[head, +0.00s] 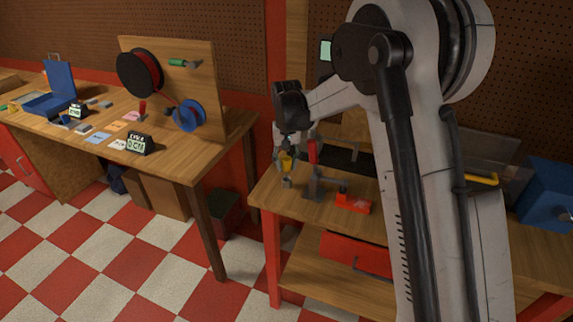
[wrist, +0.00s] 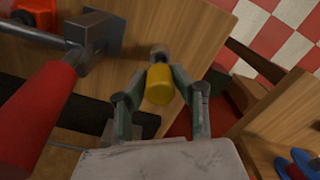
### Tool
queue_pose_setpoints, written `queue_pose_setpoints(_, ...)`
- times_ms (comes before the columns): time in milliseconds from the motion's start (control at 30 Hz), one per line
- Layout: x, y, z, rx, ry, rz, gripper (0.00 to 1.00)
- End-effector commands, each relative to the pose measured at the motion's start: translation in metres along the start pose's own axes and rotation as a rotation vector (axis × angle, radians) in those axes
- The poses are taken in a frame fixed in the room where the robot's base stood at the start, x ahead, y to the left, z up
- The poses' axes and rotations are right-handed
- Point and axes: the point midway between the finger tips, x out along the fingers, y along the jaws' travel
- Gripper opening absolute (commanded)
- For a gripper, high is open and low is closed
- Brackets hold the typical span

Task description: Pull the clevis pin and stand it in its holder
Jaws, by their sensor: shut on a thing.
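My gripper (head: 285,158) is over the left end of the right-hand bench, shut on a yellow cylinder (head: 286,164) that looks like the clevis pin's grip. In the wrist view, my gripper (wrist: 161,76) has a finger on either side of the yellow cylinder (wrist: 159,85). A small grey piece (head: 287,182) shows just below the yellow grip, and in the wrist view a grey-tan end (wrist: 159,52) shows just beyond it. I cannot tell whether this is the pin's shank or its holder, or whether it touches the bench.
A red-handled lever (wrist: 45,105) on a grey bracket (head: 314,186) stands close to the right of my gripper in the head view. A red block (head: 353,203) sits near the bench front. The bench's left edge is close. Another bench (head: 185,165) with reels stands further left.

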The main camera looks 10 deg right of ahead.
Motion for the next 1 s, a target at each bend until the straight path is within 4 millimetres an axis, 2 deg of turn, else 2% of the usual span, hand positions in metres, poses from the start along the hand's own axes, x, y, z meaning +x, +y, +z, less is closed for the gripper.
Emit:
queue_pose_setpoints(467,0.000,0.000,0.000,0.000,0.000,0.000,0.00)
queue_pose_setpoints(1000,0.013,0.000,0.000,0.000,0.000,0.000,0.00)
